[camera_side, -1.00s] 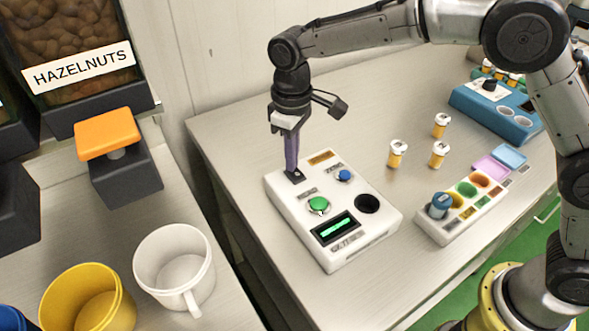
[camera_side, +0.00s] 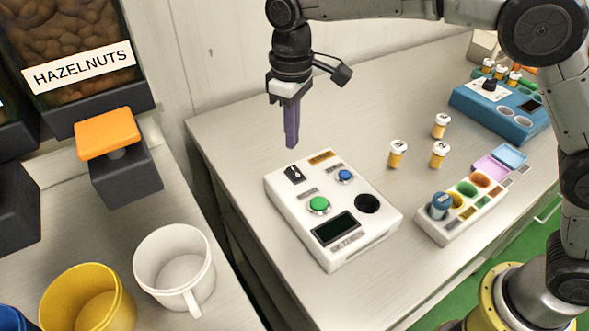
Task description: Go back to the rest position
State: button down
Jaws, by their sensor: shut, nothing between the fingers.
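My gripper (camera_side: 292,144) is shut and empty. It points down in the air above the back left part of a white control box (camera_side: 345,263), apart from it. The box has a small black switch (camera_side: 294,174) at its back left corner, a green button (camera_side: 319,205), a blue button (camera_side: 345,175), a round dark hole (camera_side: 367,203) and a display (camera_side: 335,228). The display is dark.
Several white-capped orange vials (camera_side: 398,153) stand behind and right of the box. A colored tray (camera_side: 452,232) with a blue-capped vial and a blue device (camera_side: 497,112) lie further right. A white mug (camera_side: 175,268), a yellow mug (camera_side: 88,300) and a hazelnut dispenser (camera_side: 108,133) are left.

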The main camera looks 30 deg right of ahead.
jog(key=shift+r, duration=0.35)
jog(key=shift+w+d+r, duration=0.15)
jog(key=shift+d+r, duration=0.05)
jog(key=shift+d, duration=0.1)
jog(key=s+d+r+m+t, duration=0.3)
jog(key=s+d+r+t, duration=0.1)
jog(key=s+d+r, duration=1.1)
jog(key=s+d+f+m+t, duration=0.1)
jog(key=s+d+f+m, duration=0.2)
jog(key=s+f, duration=0.9)
jog(key=s+d, duration=0.1)
jog(key=d, duration=0.2)
jog(key=shift+s+d+f+t, duration=0.2)
jog(key=shift+s+f+t, duration=0.05)
jog(key=shift+s+t, duration=0.1)
